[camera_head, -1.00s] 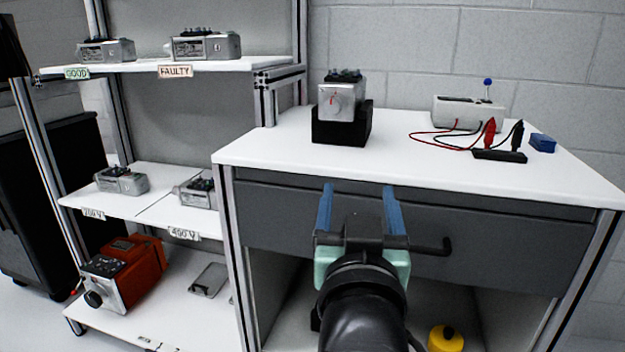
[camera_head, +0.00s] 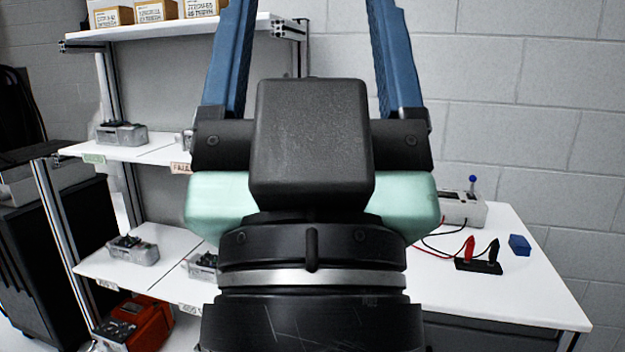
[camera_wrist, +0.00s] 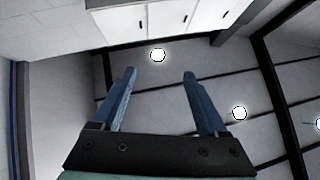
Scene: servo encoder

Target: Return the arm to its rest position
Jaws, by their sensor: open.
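My gripper (camera_head: 308,55) is raised close in front of the head camera, with its two blue fingers pointing up and spread wide apart. Nothing is between them. In the wrist view my gripper (camera_wrist: 160,85) is also open and empty, with the ceiling and its round lamps behind it. My wrist and gripper body hide the middle of the head view, including the left part of the workbench (camera_head: 545,300) and whatever stands there.
A shelf unit at the left carries grey servo devices (camera_head: 122,133) and boxes (camera_head: 155,10) on top. An orange device (camera_head: 140,322) sits low. On the bench are a grey meter (camera_head: 462,208), red and black probes (camera_head: 478,258) and a blue block (camera_head: 519,245).

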